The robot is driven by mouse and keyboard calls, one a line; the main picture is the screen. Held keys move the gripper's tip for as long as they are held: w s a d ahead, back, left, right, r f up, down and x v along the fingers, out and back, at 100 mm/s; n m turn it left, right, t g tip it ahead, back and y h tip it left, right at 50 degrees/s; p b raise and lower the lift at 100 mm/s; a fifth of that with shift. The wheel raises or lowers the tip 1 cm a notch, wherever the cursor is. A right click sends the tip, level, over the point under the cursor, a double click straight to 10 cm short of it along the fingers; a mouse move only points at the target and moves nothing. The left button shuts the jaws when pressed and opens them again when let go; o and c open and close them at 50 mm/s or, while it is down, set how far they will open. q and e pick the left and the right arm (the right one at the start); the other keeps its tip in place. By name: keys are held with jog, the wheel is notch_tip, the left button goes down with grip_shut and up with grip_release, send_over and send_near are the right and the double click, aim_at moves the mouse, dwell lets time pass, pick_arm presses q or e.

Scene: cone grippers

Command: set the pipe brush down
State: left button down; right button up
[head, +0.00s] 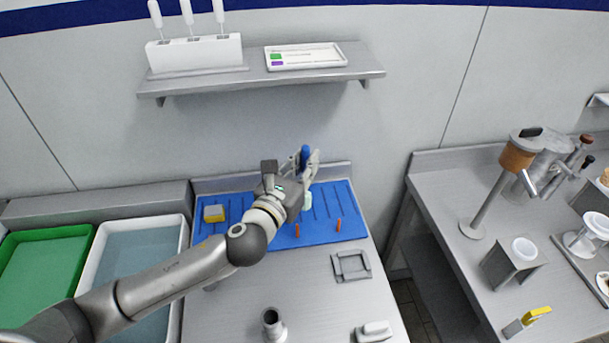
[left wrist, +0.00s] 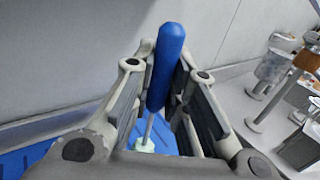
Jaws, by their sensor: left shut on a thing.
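The pipe brush has a blue handle (head: 304,154) and a pale green head (head: 307,201). My left gripper (head: 309,168) is shut on it and holds it above the blue mat (head: 325,212), near the wall. In the left wrist view the blue handle (left wrist: 167,65) stands up between the two fingers of my left gripper (left wrist: 165,95), with a thin metal stem and the pale head (left wrist: 143,145) below. I cannot tell whether the head touches the mat. My right gripper is not in view.
On the mat lie a yellow sponge (head: 214,213) and orange pegs (head: 339,225). A white basin (head: 99,250) and a green tray (head: 15,240) stand at left. A wall shelf (head: 260,80) hangs above. A metal square frame (head: 351,265) and a grey cup (head: 272,322) stand on the counter.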

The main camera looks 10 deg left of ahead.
pick_arm(q)
jog(key=w+f+b, duration=0.2)
jog(key=w+f, duration=0.6)
jog(key=f, duration=0.2)
jog(key=shift+a+f, duration=0.15)
jog(key=shift+a, duration=0.3)
jog(key=shift+f, duration=0.1)
jog(key=shift+s+f, duration=0.1)
jog(key=shift+f, duration=0.05)
jog(key=c, duration=1.4)
grip_release()
jog(key=shift+c, duration=0.2)
